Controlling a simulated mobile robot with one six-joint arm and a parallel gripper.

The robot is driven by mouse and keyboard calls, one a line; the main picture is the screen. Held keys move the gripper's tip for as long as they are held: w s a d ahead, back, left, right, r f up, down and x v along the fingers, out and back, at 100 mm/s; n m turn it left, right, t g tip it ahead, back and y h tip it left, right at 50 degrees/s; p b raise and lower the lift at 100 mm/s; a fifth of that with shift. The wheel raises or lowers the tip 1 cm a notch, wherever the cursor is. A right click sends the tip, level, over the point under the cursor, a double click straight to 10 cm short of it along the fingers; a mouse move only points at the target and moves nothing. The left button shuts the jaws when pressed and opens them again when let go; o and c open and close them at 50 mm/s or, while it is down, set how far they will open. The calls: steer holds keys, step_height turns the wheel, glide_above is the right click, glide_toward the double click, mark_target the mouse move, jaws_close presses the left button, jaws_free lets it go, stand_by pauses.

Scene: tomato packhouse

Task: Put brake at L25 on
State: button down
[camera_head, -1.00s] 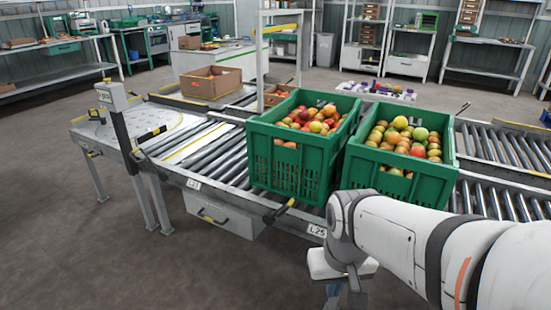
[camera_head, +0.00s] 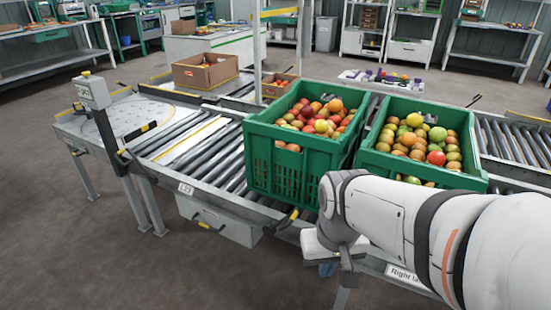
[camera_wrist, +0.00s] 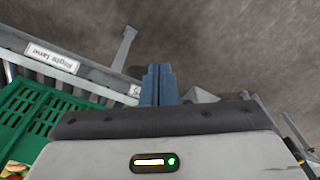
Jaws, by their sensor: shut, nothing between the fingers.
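The brake lever (camera_head: 287,220) with a yellow and black grip sticks out from the front rail of the roller conveyor, below the left green crate. It stands left of my gripper and is apart from it. The L25 plate is hidden behind my wrist in the head view; a partly covered plate edge (camera_wrist: 134,90) shows beside the fingers in the wrist view. My gripper (camera_head: 328,268) is low in front of the rail. Its blue fingers (camera_wrist: 158,85) are together and empty in the wrist view. I cannot tell the brake's state.
Two green crates of tomatoes, a left one (camera_head: 300,172) and a right one (camera_head: 400,172), stand on the rollers. A plate at left (camera_head: 186,189) seems to read L27. A "Right lane" plate (camera_wrist: 52,57) is on the rail. A grey post (camera_head: 107,125) stands at left. The front floor is clear.

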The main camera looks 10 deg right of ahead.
steer(key=w+d+f+m+t+y+p, duration=0.1)
steer(key=w+d+f+m+t+y, duration=0.1)
steer(key=w+d+m+y, duration=0.2)
steer(key=w+d+f+m+t+y+p, duration=0.1)
steer(key=w+d+m+y, duration=0.4)
steer(key=m, duration=1.6)
steer(key=w+d+f+t, duration=0.1)
steer(key=w+d+t, duration=0.1)
steer(key=w, duration=0.3)
steer(key=shift+f, duration=0.15)
steer(key=w+a+f+b, duration=0.4)
steer(key=w+a, duration=0.3)
steer(key=a, duration=0.2)
steer(key=shift+a+f, duration=0.3)
steer(key=shift+a, duration=0.1)
